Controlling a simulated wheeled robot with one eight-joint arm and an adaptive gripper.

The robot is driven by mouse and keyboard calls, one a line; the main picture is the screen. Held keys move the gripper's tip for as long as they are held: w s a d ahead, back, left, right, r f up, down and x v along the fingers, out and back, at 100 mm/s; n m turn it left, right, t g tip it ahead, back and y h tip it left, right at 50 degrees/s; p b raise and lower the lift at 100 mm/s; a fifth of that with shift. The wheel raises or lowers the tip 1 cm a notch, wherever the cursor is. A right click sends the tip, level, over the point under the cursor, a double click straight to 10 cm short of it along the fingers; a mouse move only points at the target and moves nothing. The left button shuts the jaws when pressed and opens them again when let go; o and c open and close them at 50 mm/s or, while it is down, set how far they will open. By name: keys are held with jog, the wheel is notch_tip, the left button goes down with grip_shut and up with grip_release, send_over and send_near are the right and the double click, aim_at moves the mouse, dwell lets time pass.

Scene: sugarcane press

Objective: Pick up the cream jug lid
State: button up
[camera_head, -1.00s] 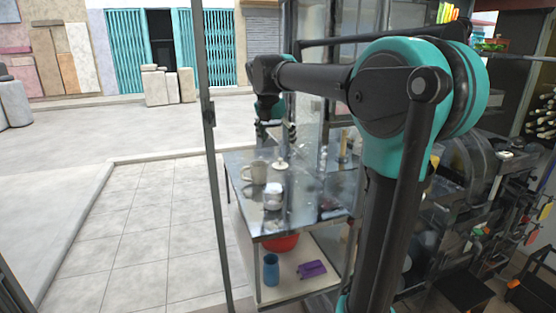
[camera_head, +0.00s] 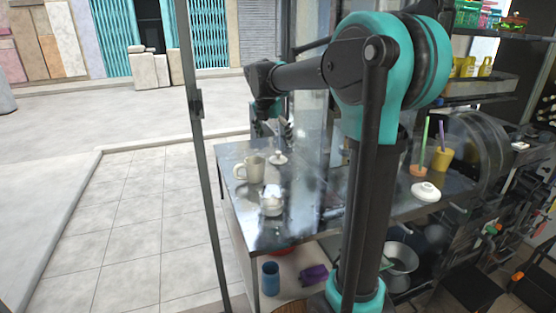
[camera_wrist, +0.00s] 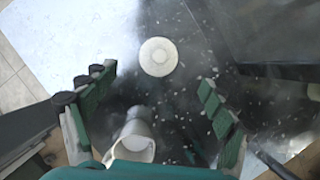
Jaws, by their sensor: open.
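A round cream lid with a small central knob lies on the dark tabletop in the wrist view (camera_wrist: 158,56), ahead of my fingertips. It seems to be the pale disc (camera_head: 278,158) under my gripper in the head view. A cream jug or mug (camera_head: 252,169) stands left of it; a pale vessel (camera_wrist: 134,142) shows low between my fingers in the wrist view. My gripper (camera_wrist: 160,80) is open and empty above the table, its fingers spread wide. In the head view its fingertips (camera_head: 284,133) are small and partly blurred against the background.
A white lidded jar (camera_head: 271,201) stands at the table's front. Another white lid-like object (camera_head: 425,191) lies at the right, near a yellow cup (camera_head: 441,158). A blue cup (camera_head: 270,278) and a purple item (camera_head: 314,275) are on the shelf below. A dark post (camera_head: 197,120) rises at left.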

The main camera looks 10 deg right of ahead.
aim_at(278, 152)
jog(key=x, duration=0.9)
jog(key=shift+w+f, duration=0.1)
jog(key=shift+f, duration=0.05)
jog(key=shift+c, duration=0.3)
jog(key=c, duration=1.1)
jog(key=shift+c, duration=0.2)
